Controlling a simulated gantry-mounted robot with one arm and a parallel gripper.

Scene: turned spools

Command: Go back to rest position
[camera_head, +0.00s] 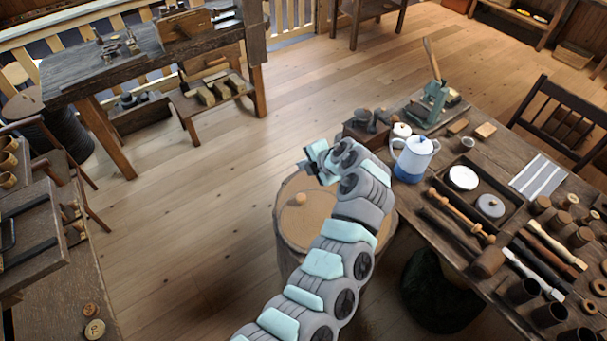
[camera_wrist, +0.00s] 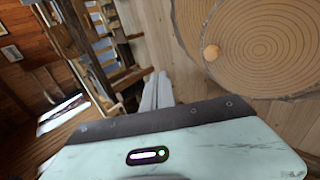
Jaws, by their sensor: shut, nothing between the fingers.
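My arm reaches up from the bottom of the head view, and my gripper (camera_head: 314,163) is in the air near the far edge of a round wood stump (camera_head: 322,222). Its fingers also show in the wrist view (camera_wrist: 157,90), close together with nothing held between them. A small round wooden piece (camera_head: 300,199) rests on the stump top, apart from my gripper. In the wrist view, the stump (camera_wrist: 270,65) with its growth rings and the small piece (camera_wrist: 211,52) lie to the right of the fingers. My arm hides part of the stump.
A workbench (camera_head: 500,185) on the right holds a white and blue pot (camera_head: 414,158), a tray with lids (camera_head: 477,193), a green press (camera_head: 431,103), tools and spools. A dark chair (camera_head: 560,118) stands behind it. The wooden floor (camera_head: 215,200) to the left is clear.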

